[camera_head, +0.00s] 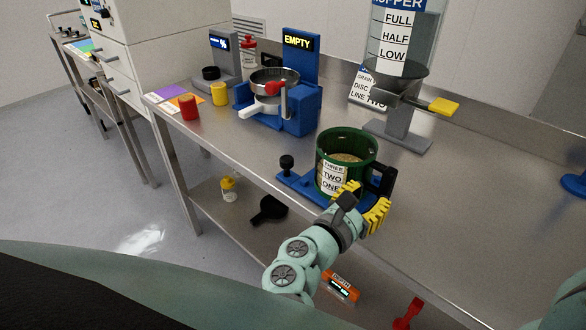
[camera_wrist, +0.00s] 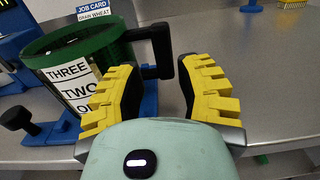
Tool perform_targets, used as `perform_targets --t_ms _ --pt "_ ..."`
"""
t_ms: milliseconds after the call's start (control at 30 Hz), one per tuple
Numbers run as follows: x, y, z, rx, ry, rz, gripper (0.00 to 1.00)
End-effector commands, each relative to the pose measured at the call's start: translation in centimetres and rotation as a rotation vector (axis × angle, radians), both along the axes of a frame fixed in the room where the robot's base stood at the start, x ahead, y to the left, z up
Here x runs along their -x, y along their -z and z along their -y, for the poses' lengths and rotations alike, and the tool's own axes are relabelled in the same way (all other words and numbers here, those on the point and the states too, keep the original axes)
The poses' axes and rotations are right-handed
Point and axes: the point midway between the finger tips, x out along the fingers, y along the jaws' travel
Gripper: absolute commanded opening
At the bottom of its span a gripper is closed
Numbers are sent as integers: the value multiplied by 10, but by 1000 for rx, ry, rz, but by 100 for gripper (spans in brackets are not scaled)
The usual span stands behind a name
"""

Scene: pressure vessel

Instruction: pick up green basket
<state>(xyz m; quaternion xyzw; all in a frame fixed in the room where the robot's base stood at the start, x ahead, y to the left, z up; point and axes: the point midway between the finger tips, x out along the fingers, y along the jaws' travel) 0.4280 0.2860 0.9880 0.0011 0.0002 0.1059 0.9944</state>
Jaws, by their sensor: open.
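The green basket (camera_head: 352,145) is a round container with a green rim, a white label reading THREE, TWO, ONE, and a black handle (camera_head: 383,183) on its right. Grainy tan contents show inside. It stands upright on a blue base (camera_head: 300,183) on the steel table. In the wrist view the green basket (camera_wrist: 85,46) is at the left and its black handle (camera_wrist: 161,48) shows beyond and between the fingers. My gripper (camera_head: 364,203), with yellow padded fingers, is open at the near side of the handle. The wrist view shows the gripper (camera_wrist: 160,92) empty; contact with the handle cannot be told.
A clear hopper (camera_head: 400,60) with a yellow lever (camera_head: 443,106) stands behind the basket. A blue EMPTY machine (camera_head: 300,80) stands to its left, with red (camera_head: 188,107) and yellow (camera_head: 219,94) cups beyond. The table's right part is mostly clear. A lower shelf holds loose items.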

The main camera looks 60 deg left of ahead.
Motion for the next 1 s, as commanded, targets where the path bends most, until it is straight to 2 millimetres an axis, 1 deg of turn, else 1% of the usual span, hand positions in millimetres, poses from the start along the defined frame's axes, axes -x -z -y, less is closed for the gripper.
perform_targets --t_ms 33,100,367,700,833,1000 --pt "-9 -3 -1 0 5 4 34" --pt "-16 -2 -3 0 6 2 34" --pt "-30 -1 -5 2 4 2 34" --pt "-67 5 -12 3 2 2 34" --pt "-73 7 -13 3 3 1 34" --pt "-74 8 -13 2 3 -1 34"
